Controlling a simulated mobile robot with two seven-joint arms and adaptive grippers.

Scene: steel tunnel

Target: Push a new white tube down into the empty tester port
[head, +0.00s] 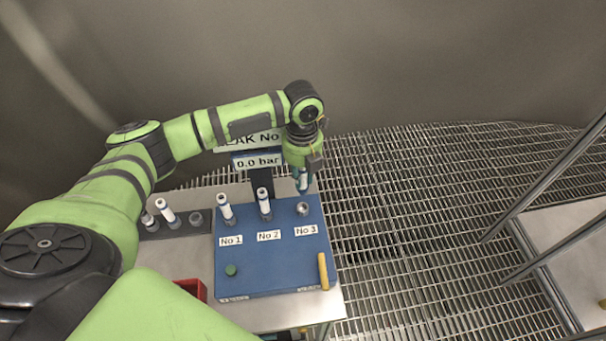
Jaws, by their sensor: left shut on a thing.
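The blue tester (270,252) lies on a bench, with ports labelled No 1, No 2 and No 3. White tubes with dark tops stand in port No 1 (226,208) and port No 2 (264,203). Port No 3 (303,209) is empty, a round metal fitting. My left gripper (303,184) points down just behind and above port No 3. It is shut on a white tube, which its fingers mostly hide; I cannot tell how far the tube is from the port. My right gripper is not in view.
A grey rack (180,227) left of the tester holds white tubes and has an empty hole at its right. A yellow lever (323,271) and a green button (231,270) sit on the tester. A display (257,161) behind reads 0.0 bar. A red bin (191,289) is at front left.

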